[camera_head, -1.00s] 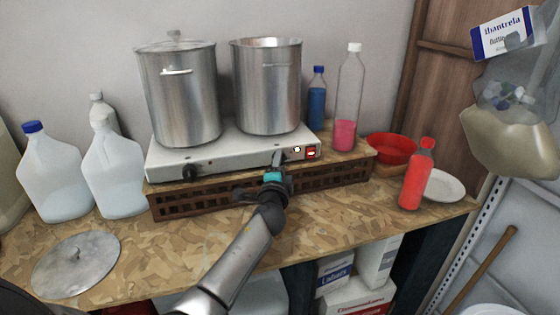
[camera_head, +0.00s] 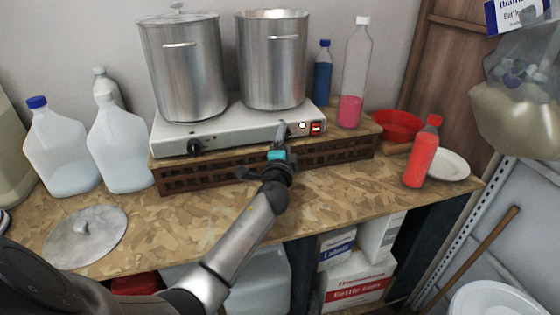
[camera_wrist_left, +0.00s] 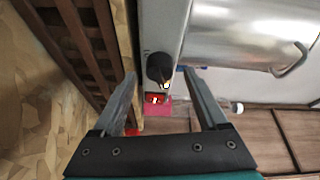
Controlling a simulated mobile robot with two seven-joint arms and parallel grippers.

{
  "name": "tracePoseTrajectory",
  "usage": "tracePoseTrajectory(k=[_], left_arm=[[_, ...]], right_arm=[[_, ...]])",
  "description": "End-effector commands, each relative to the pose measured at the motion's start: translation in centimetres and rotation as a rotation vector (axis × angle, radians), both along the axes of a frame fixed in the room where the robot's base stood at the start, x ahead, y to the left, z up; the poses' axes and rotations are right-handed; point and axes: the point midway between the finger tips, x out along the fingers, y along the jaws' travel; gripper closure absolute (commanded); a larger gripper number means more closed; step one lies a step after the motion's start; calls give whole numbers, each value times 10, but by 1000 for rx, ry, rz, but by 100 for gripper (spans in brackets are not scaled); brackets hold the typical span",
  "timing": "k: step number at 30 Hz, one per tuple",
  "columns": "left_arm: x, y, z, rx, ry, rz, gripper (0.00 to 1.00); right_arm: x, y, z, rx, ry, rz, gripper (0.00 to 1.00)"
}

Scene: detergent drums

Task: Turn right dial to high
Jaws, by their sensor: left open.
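A white two-burner hot plate (camera_head: 250,128) sits on a brown slatted crate. Its black right dial (camera_wrist_left: 158,68) shows in the left wrist view between my fingers; in the head view my gripper hides most of it. The black left dial (camera_head: 194,147) is on the same front face. A red switch (camera_head: 316,127) is to the right, also in the wrist view (camera_wrist_left: 153,98). My left gripper (camera_head: 282,132) is open, at the front face by the right dial. The fingers (camera_wrist_left: 160,84) flank the dial; contact cannot be told. My right gripper is not in view.
Two steel pots (camera_head: 184,70) (camera_head: 272,62) stand on the hot plate. Bottles (camera_head: 353,75) (camera_head: 322,72) are behind right, with a red bottle (camera_head: 421,155) and white plate (camera_head: 449,164) further right. A metal lid (camera_head: 84,236) and white jugs (camera_head: 122,150) are left. The front tabletop is partly clear.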

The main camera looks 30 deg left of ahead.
Motion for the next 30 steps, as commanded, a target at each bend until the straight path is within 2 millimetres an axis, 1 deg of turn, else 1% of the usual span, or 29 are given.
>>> tracePoseTrajectory(k=[7,21,25,30], left_arm=[[-35,-17,-1,-1,2,-1,24],[-107,-52,-2,-1,2,1,24],[-118,-58,-3,0,2,0,24],[-125,-62,-2,0,1,0,24]], right_arm=[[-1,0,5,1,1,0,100],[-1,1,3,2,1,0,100],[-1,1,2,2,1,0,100],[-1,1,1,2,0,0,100]])
